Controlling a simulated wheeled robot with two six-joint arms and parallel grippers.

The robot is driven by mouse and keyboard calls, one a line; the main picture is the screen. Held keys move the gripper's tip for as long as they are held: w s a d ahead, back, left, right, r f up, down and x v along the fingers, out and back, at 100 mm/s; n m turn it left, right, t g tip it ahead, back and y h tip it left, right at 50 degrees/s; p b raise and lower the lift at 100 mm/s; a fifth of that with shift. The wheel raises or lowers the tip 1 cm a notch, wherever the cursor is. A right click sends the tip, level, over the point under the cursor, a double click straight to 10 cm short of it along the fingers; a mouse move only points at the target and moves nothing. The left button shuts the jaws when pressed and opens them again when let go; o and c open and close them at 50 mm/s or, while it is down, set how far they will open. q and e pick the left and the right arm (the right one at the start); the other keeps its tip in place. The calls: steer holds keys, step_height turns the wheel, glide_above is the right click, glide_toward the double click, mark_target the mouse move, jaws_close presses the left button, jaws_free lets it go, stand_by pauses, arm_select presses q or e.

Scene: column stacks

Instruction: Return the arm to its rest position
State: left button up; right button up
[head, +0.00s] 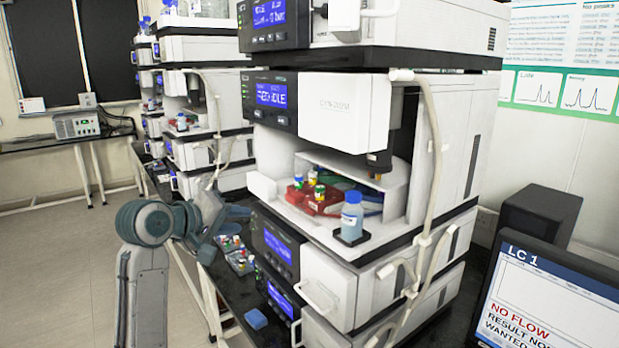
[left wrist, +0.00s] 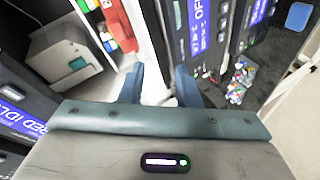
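My left arm comes in from the left in the head view, bent at a grey-green joint. My left gripper (head: 238,213) is at the left side of the near instrument stack (head: 345,110), in front of the units below its open compartment. In the left wrist view the two blue-grey fingers of this gripper (left wrist: 160,82) stand apart with nothing between them, so it is open and empty. Whether a finger touches the stack I cannot tell. My right gripper is not in view.
The open compartment holds a red rack (head: 322,201) with capped vials and a blue-liquid bottle (head: 352,216). A vial tray (head: 238,258) and a blue block (head: 256,318) lie on the dark bench. A monitor (head: 545,300) reads "NO FLOW". Free floor (head: 70,270) lies left.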

arm_select(q)
steer(key=s+a+f+m+g+y, duration=0.1)
steer(key=s+a+f+y, duration=0.1)
steer(key=s+f, duration=0.5)
steer(key=s+a+f+g+y, duration=0.1)
steer(key=s+a+f, duration=0.15)
steer(key=f, duration=0.85)
steer(key=s+a+f+m+g+y, duration=0.1)
steer(key=s+f+y, duration=0.1)
steer(key=s+f, duration=0.55)
steer(key=s+a+f+m+g+y, duration=0.25)
steer(key=s+f, duration=0.45)
steer(key=s, duration=0.5)
steer(key=s+a+f+m+g+y, duration=0.15)
steer(key=s+a+f, duration=0.4)
steer(key=s, duration=0.75)
step_height(320, 180, down, 32)
steer(key=a+g, duration=0.1)
steer(key=g, duration=0.1)
steer(key=s+a+f, duration=0.1)
steer(key=s+f, duration=1.7)
steer(key=shift+a+f+g, duration=0.15)
steer(key=shift+f+g, duration=0.1)
steer(key=shift+g, duration=0.15)
